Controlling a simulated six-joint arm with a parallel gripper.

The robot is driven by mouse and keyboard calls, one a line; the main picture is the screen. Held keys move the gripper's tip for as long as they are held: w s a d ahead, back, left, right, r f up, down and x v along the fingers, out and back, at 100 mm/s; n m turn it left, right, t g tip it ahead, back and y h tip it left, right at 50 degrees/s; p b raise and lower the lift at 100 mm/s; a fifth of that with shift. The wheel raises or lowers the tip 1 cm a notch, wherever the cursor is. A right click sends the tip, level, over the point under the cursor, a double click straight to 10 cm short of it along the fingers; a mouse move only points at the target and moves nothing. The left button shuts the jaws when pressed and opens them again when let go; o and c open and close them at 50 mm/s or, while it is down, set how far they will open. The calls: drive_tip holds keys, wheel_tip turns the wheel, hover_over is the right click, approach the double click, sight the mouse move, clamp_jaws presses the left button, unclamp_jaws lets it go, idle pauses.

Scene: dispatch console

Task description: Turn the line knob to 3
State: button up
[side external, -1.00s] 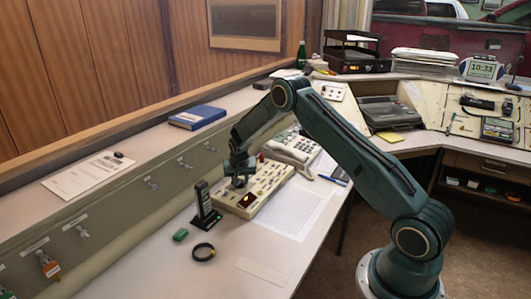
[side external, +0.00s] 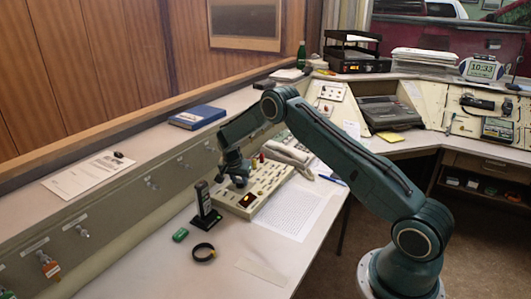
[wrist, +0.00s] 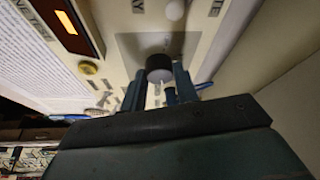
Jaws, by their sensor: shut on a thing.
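The cream console panel (side external: 230,206) lies on the desk, with a small red display (side external: 247,200) at its near end. My gripper (side external: 238,181) reaches down onto the panel from behind, just past the display. In the wrist view, the gripper's fingers (wrist: 160,88) are shut on a dark round knob (wrist: 159,67) standing on a grey patch of the panel. The lit display (wrist: 66,22) shows to the left there. The fingers and knob hide most of the markings around it, so I cannot read the number it points at. In the side view my gripper hides the knob.
A black handset (side external: 204,205) stands upright in a base just left of the panel. A green block (side external: 180,234) and a black ring (side external: 202,252) lie nearby. A telephone (side external: 288,152) sits behind the panel, and a printed sheet (side external: 296,214) lies to its right.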

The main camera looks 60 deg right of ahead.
drive_tip(key=o, duration=1)
drive_tip(key=shift+c, duration=0.2)
drive_tip(key=shift+r, duration=0.1)
drive_tip(key=v, duration=1.3)
drive_tip(key=shift+a+r, duration=0.2)
drive_tip(key=shift+r, duration=0.05)
drive_tip(key=shift+s, duration=0.1)
